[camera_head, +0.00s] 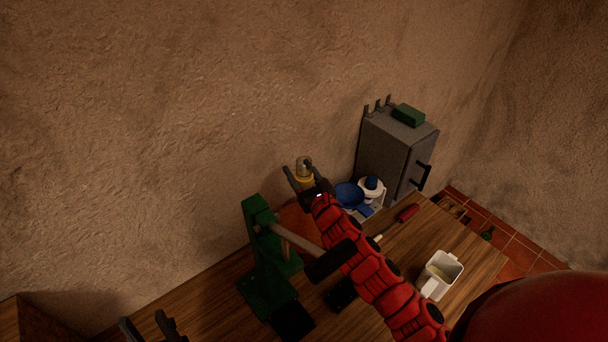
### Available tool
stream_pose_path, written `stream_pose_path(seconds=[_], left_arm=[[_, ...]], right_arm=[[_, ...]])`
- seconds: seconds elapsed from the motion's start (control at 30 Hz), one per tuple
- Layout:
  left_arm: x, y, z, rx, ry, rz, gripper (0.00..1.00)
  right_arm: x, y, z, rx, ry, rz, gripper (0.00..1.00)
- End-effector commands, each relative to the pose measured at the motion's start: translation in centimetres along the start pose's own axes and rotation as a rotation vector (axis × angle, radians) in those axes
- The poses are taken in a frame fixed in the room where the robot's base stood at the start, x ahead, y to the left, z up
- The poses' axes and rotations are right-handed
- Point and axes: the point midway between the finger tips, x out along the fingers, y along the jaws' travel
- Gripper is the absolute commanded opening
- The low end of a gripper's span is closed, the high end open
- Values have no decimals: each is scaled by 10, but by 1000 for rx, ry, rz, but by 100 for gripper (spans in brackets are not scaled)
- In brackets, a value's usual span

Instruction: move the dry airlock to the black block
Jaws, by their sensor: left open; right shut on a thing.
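My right gripper (300,180) is raised in front of the back wall, beyond the green press. It is shut on a small clear piece with an amber-yellow lower part, which looks like the dry airlock (305,167). The airlock is roughly upright and clear of the table. A low black block (342,296) lies on the table, partly hidden by my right arm. Another flat black piece (293,320) is at the foot of the press; I cannot tell for sure which is the task's block. My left gripper (150,328) is open and empty at the bottom left edge.
A green press (258,215) with a wooden lever stands mid-table. A grey cabinet (385,150) bears a green block (408,115). Blue and white vessels (348,194) stand beside it. A red-handled tool (408,213) and white jug (440,275) are right of my arm.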

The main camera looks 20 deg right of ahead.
Motion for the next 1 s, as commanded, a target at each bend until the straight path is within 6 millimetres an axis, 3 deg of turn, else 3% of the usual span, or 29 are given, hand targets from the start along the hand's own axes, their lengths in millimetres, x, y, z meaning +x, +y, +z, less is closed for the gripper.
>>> stream_pose_path(seconds=[0.1,0.57,0.9,1.0], left_arm=[[0,0,0,0,0,0,50],[-6,0,1,0,0,0,50],[-19,1,3,0,0,0,50],[-20,1,3,0,0,0,50]], right_arm=[[0,0,0,0,-1,0,3],[0,-1,13,-3,-4,0,3],[0,-1,50,-6,-1,-3,3],[0,0,76,-6,-9,1,3]])
